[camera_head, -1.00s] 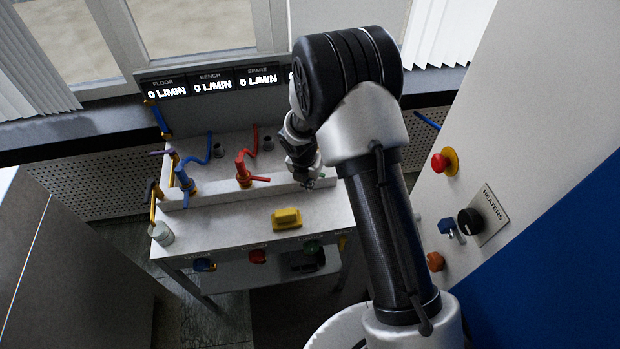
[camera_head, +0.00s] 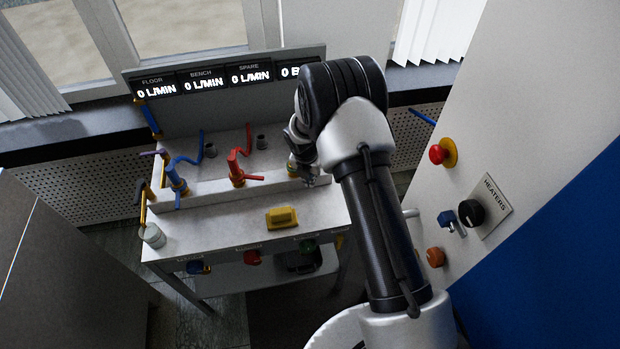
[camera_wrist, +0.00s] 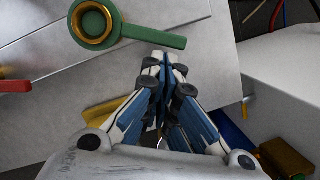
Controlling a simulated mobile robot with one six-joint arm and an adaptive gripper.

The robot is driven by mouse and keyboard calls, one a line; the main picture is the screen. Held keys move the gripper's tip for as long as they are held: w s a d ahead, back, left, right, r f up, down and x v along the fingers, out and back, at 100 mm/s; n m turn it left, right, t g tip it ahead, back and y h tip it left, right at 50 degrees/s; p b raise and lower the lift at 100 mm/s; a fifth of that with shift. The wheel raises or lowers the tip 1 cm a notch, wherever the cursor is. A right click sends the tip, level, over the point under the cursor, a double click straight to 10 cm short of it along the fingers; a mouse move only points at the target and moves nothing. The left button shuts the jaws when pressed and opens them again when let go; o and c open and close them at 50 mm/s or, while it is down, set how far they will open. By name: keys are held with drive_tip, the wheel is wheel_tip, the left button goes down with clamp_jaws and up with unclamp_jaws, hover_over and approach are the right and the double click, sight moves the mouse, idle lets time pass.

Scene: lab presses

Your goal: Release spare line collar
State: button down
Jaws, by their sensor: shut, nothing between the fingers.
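A green collar (camera_wrist: 95,22) with a brass inner ring and a straight green handle (camera_wrist: 158,37) shows at the top left of the wrist view. It looks like the spare line's collar, though no label on it can be read. The handle points right, just beyond my fingertips. My gripper (camera_wrist: 165,62) is shut and empty, and no contact with the handle can be made out. In the head view my gripper (camera_head: 311,180) is at the right end of the bench ledge, and my arm partly hides the green fitting there.
A blue valve (camera_head: 175,180) and a red valve (camera_head: 237,176) stand to the left on the ledge. A yellow block (camera_head: 282,217) lies on the bench top (camera_head: 225,225). Displays (camera_head: 205,80) read 0 L/MIN. A heaters panel (camera_head: 490,205) with knobs is at right.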

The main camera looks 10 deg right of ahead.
drive_tip(key=shift+w+d+p, duration=0.6)
drive_tip(key=shift+d+p, duration=0.2)
drive_tip(key=shift+p, duration=0.35)
drive_tip(key=shift+a, duration=0.1)
drive_tip(key=a+v, duration=0.1)
drive_tip(key=v, duration=1.1)
drive_tip(key=shift+s, duration=0.4)
